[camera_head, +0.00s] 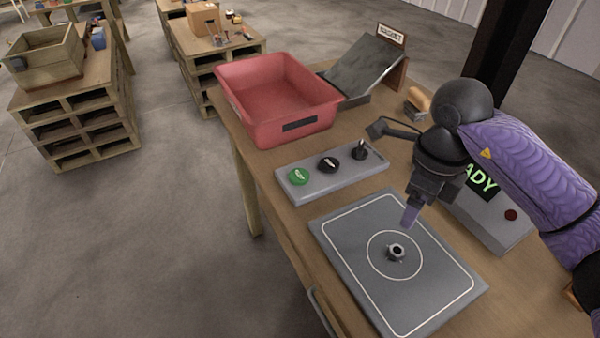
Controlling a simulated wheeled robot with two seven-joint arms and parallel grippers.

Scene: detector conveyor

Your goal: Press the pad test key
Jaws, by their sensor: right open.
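A grey key panel (325,188) lies on the workbench, with a green key (298,176), a black key (328,164) and a dark upright lever or knob (360,150). The key labels are too small to read. A flat grey pad (352,250) with a white outline and circle lies in front of the panel. A small metal nut-like part (396,252) sits inside its circle. My right gripper (411,214) is open and points down above the pad's far part, to the right of the keys. My left gripper is not in view.
A red bin (245,95) stands behind the panel, with a sloped dark plate (360,68) beside it. A display box (505,232) with a red button, its text partly hidden, stands right of the pad. A wooden-handled tool (417,100) lies behind my gripper.

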